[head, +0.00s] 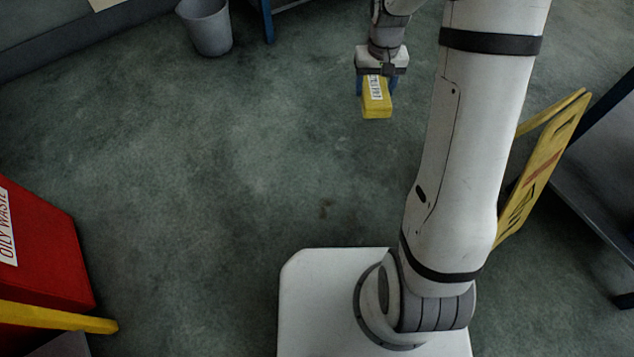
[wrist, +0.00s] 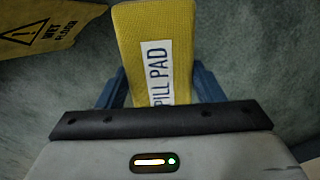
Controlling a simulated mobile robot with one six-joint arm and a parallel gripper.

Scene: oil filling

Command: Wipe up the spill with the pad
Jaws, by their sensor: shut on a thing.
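The yellow pad (head: 376,106), with a white printed label, is held in my gripper (head: 375,86) at the top centre of the head view. In the wrist view the pad (wrist: 180,28) lies between the blue fingers of my gripper (wrist: 160,90), its label reading "PILL PAD" with the start hidden. The gripper is shut on it, and the pad appears to be above the floor. No clear spill stands out; a small brownish mark (head: 326,208) shows on the floor in front of my base, and I cannot tell whether it is the spill.
A yellow wet-floor sign (head: 545,160) stands right of my arm; it also shows in the wrist view (wrist: 45,25). A red oily-waste bin (head: 45,250) with a yellow bar (head: 60,318) is at the left. A grey bucket (head: 208,28) stands at the back. The middle floor is clear.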

